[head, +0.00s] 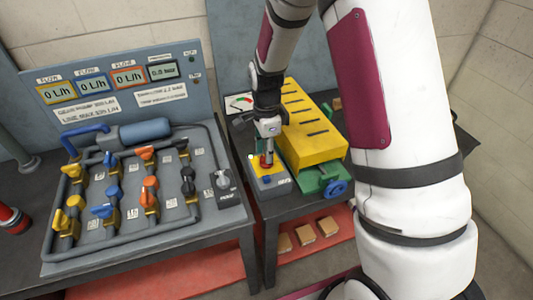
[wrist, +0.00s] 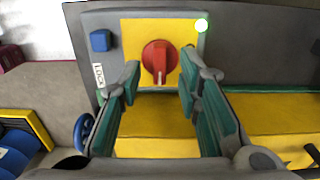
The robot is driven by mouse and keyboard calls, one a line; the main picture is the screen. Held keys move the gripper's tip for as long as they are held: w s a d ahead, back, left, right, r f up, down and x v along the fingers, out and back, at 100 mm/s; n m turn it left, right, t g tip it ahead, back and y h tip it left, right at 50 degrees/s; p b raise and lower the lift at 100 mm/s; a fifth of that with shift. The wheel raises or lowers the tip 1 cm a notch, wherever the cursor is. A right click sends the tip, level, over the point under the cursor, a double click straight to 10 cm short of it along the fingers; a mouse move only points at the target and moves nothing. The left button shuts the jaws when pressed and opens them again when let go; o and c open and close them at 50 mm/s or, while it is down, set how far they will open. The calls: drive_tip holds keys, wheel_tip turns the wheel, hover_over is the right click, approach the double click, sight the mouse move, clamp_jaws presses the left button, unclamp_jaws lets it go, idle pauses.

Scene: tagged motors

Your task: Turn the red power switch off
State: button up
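The red power switch (wrist: 159,62) is a round knob with a raised grip on a yellow plate (wrist: 130,30). Its grip stands roughly upright in the wrist view. A green lamp (wrist: 201,25) glows at the plate's upper right. My gripper (wrist: 159,85) is open, with one finger on each side of the knob and visible gaps between. I cannot tell how far the fingertips are above the plate. In the head view my gripper (head: 266,155) points down over the switch box (head: 257,184), partly hiding the red switch.
A blue button (wrist: 99,40) and a LOCK label (wrist: 99,76) sit beside the plate. A yellow machine cover (head: 305,145) with a blue handwheel (head: 336,188) stands close to my gripper. A panel of pipes and colored valves (head: 130,190) fills the left bench.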

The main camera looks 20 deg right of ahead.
drive_tip(key=shift+f, duration=0.9)
clamp_jaws()
